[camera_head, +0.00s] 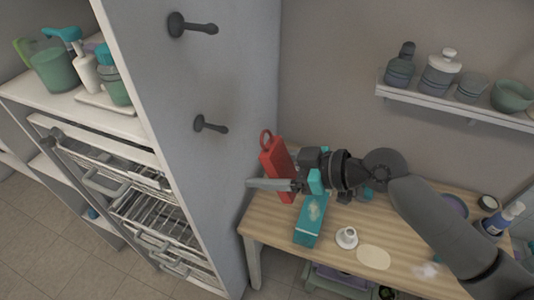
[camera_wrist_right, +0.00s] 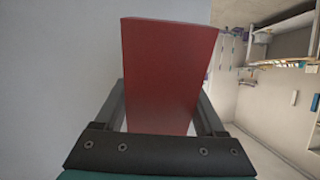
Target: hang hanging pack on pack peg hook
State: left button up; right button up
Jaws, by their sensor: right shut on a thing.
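The hanging pack (camera_head: 277,160) is a flat red block with a ring at its top, held off the table close to the grey cabinet side. In the right wrist view the red pack (camera_wrist_right: 168,75) fills the space between the fingers. My right gripper (camera_head: 283,178) is shut on the pack. Two dark peg hooks stick out of the cabinet side, an upper one (camera_head: 195,26) and a lower one (camera_head: 210,124). The pack is right of and below the lower hook, apart from it. My left gripper is not in view.
A wooden table (camera_head: 270,222) below carries a teal box (camera_head: 310,222), a small white cup (camera_head: 347,237) and several other items. A wall shelf (camera_head: 455,106) with jars is at upper right. Wire baskets (camera_head: 150,215) sit in the cabinet at left.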

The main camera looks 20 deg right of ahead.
jog(key=shift+r, duration=0.25)
dwell(0.3)
jog(key=p, duration=0.1)
send_near(207, 158)
jog(key=shift+r+x, duration=0.15)
jog(key=shift+x, duration=1.2)
jog(key=shift+r+x, duration=0.1)
jog(key=shift+x, duration=1.3)
jog(key=shift+w+a+f, duration=0.3)
jog(key=shift+a, duration=0.05)
jog(key=shift+f, duration=0.1)
